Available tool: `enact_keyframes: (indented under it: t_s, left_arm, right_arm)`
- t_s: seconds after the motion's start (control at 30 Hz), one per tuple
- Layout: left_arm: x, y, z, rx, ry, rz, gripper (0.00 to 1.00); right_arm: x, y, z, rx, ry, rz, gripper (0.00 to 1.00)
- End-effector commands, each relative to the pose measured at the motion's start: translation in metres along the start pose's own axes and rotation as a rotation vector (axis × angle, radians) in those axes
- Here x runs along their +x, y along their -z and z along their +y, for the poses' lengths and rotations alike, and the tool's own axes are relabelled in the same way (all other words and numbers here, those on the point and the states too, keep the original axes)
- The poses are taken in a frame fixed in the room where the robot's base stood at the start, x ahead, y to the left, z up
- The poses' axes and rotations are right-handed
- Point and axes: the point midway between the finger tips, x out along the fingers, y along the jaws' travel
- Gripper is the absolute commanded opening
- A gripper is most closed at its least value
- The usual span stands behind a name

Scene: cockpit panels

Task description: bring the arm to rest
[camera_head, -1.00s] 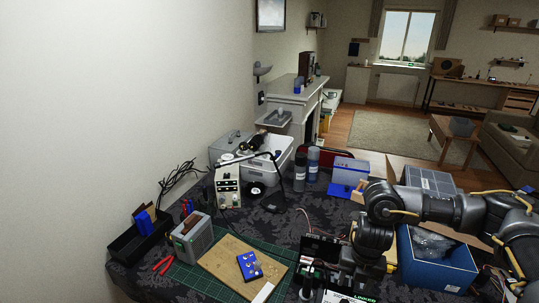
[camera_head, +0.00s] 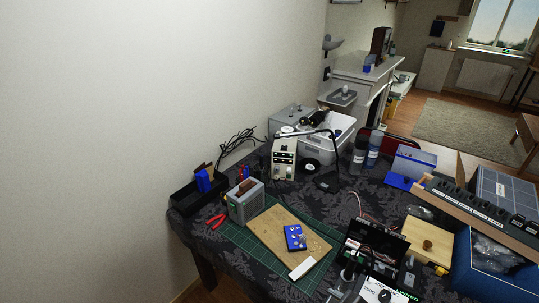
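Neither of my grippers shows in the head view, and no part of my arms can be made out. The patterned dark tablecloth (camera_head: 390,212) lies open to view. On it, a blue box with knobs (camera_head: 295,238) rests on a tan board (camera_head: 268,232), which lies on a green cutting mat (camera_head: 240,240). An open black case (camera_head: 375,243) stands near the front, with a device with a dial (camera_head: 385,292) in front of it at the bottom edge.
A wooden box (camera_head: 426,243), a long black panel with knobs (camera_head: 480,207) and a blue bin (camera_head: 490,268) crowd the right. A grey container (camera_head: 245,204), black tray (camera_head: 197,196) and white tub (camera_head: 335,135) stand left and behind. Bare wall fills the left.

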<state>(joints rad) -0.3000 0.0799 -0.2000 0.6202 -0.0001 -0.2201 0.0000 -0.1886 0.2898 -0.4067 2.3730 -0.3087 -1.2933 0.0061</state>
Motion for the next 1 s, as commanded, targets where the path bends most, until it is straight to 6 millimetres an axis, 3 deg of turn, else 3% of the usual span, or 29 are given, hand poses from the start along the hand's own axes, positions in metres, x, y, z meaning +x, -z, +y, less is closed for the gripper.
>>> enact_keyframes:
  t_s: [0.03, 0.2, 0.47, 0.5, 0.77, 0.87, 1.0]
  left_arm:
    - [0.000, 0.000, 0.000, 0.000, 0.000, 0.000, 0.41]
    - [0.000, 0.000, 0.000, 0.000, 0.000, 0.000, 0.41]
    - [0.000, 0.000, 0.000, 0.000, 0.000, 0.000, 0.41]
    - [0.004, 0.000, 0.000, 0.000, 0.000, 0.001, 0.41]
    - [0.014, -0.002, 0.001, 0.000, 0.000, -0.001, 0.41]
    - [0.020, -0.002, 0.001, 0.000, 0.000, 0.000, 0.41]
    - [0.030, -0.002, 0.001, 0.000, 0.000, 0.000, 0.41]
  right_arm:
    - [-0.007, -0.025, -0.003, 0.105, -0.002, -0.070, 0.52]
    - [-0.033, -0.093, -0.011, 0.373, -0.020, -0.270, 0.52]
    - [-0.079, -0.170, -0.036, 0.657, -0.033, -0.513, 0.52]
    - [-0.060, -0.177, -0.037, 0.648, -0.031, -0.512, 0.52]
    - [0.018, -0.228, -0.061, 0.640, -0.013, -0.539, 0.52]
    - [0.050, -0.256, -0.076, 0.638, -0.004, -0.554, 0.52]
    - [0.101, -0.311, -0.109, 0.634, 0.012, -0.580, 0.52]
